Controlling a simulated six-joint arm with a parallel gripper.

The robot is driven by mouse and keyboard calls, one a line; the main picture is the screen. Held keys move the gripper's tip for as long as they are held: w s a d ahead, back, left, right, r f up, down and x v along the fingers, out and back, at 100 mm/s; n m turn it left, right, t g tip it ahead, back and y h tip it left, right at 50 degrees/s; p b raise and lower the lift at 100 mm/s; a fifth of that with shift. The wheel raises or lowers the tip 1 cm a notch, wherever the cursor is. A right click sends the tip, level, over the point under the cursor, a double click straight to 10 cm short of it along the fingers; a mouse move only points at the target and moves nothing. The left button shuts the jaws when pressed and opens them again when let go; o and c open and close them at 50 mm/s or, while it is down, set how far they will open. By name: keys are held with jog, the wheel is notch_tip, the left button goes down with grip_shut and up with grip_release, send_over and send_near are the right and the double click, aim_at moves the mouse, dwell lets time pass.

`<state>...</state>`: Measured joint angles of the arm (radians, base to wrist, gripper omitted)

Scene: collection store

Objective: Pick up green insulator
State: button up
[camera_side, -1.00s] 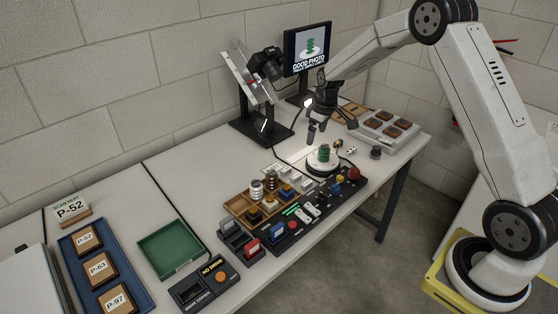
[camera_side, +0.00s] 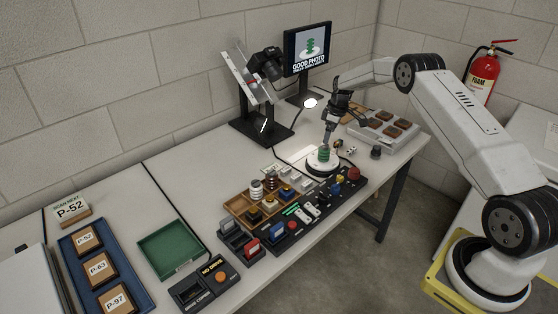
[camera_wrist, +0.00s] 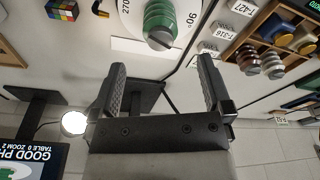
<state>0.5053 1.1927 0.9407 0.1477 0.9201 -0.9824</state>
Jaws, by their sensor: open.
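The green insulator (camera_side: 323,154) stands upright on a round white turntable (camera_side: 314,170) near the right part of the table. It also shows at the top of the wrist view (camera_wrist: 159,22), on the white disc with printed angle marks (camera_wrist: 126,20). My gripper (camera_side: 328,140) is just above the insulator in the side view. In the wrist view my gripper (camera_wrist: 160,78) has its two dark fingers wide apart with nothing between them. The insulator lies beyond the fingertips there, apart from them.
A wooden tray (camera_side: 232,208) with other insulators and a black control panel (camera_side: 292,236) stand in front of the turntable. A camera on a stand (camera_side: 266,64) and a monitor (camera_side: 307,48) are behind. A tray of brown pieces (camera_side: 372,139) is right. A small coloured cube (camera_wrist: 62,9) lies near the disc.

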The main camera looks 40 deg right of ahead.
aim_at(325, 148)
jog(key=shift+w+a+f, duration=0.1)
jog(key=shift+w+f, duration=0.1)
jog(key=shift+f, duration=1.1)
jog(key=shift+f, duration=0.1)
jog(key=shift+w+a+f, duration=0.1)
jog(key=shift+w+f, duration=0.1)
jog(key=shift+f, duration=1.05)
jog(key=shift+w+a+f, duration=0.1)
jog(key=shift+w+f, duration=0.05)
jog(key=shift+f, duration=1.05)
grip_shut()
jog(key=shift+d+r, duration=0.1)
jog(key=shift+r, duration=0.15)
